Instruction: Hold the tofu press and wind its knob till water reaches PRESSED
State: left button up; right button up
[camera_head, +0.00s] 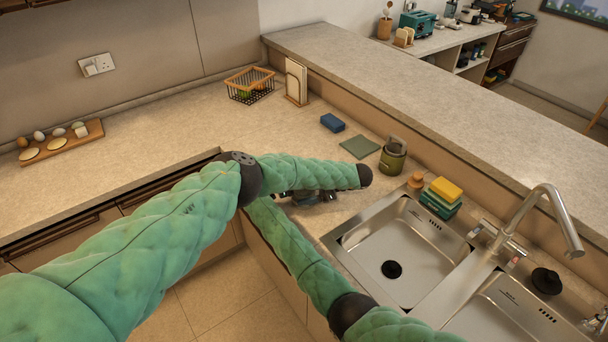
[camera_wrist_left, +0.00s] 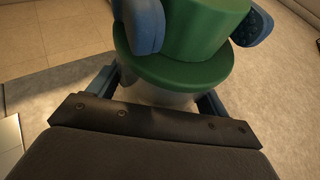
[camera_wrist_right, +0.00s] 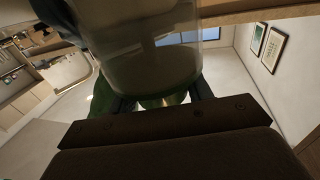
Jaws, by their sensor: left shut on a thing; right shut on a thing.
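The tofu press shows in the left wrist view as a green round knob (camera_wrist_left: 205,32) above a wider green lid (camera_wrist_left: 175,72). My left gripper (camera_wrist_left: 198,28) has its blue fingers on both sides of the knob, shut on it. In the right wrist view the press's clear body (camera_wrist_right: 145,50) fills the top middle. My right gripper (camera_wrist_right: 160,98) is shut on the press; its fingertips are mostly hidden behind the body. In the head view my arms hide the press. I cannot make out a water level or a PRESSED mark.
A steel double sink (camera_head: 395,262) lies right of my arms. An olive canister (camera_head: 393,157), a green mat (camera_head: 360,147), a blue block (camera_head: 332,123) and stacked sponges (camera_head: 441,200) stand nearby. A wire basket (camera_head: 250,85) is farther back. The left counter is mostly clear.

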jog(key=o, duration=1)
notch_tip(320, 180, up, 10)
